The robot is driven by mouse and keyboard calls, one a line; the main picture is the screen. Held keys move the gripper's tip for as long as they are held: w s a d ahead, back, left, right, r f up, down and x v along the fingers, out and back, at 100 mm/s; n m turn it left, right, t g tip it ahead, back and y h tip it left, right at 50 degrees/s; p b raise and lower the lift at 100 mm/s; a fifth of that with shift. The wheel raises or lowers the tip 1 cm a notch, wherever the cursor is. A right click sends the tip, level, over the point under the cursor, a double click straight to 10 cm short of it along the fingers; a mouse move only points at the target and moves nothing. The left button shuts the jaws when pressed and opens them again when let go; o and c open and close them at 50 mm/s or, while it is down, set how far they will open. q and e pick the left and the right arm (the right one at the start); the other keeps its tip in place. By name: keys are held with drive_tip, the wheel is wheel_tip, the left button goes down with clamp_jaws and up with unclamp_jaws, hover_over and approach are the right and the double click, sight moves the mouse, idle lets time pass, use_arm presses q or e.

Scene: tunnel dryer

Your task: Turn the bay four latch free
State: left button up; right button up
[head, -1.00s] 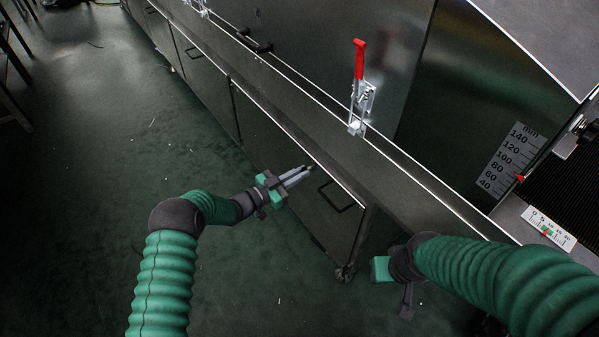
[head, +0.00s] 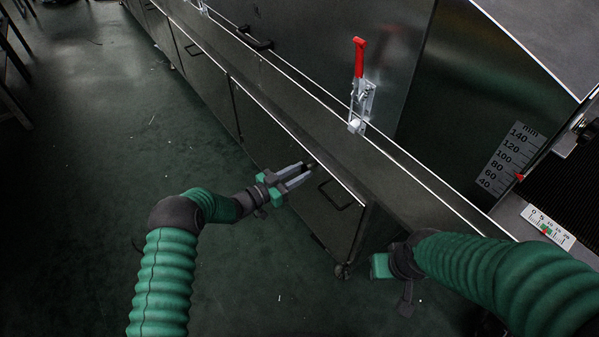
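A toggle latch with an upright red handle (head: 359,57) and a silver metal body (head: 361,100) stands on the dryer's side panel, right of the picture's centre. I cannot read a bay number on it. My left gripper (head: 308,169) is in front of the lower cabinet door, below and left of the latch and well apart from it. Its two grey fingers are spread with a gap between them and hold nothing. My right gripper (head: 380,267) is at the lower right, below the ledge; its fingers are hidden behind its arm.
A long ledge (head: 400,185) runs along the dryer under the latch. Lower doors have dark handles, one (head: 340,194) just right of my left gripper. A millimetre scale (head: 507,158) and a small gauge (head: 548,227) are at the right. The green floor (head: 90,180) at left is open.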

use_arm(q)
drive_tip(key=shift+a+r, duration=0.1)
drive_tip(key=shift+r, duration=0.05)
drive_tip(key=p+v, duration=0.6)
drive_tip(key=v, duration=1)
drive_tip(key=shift+s+a, duration=0.25)
drive_tip(key=shift+a, duration=0.05)
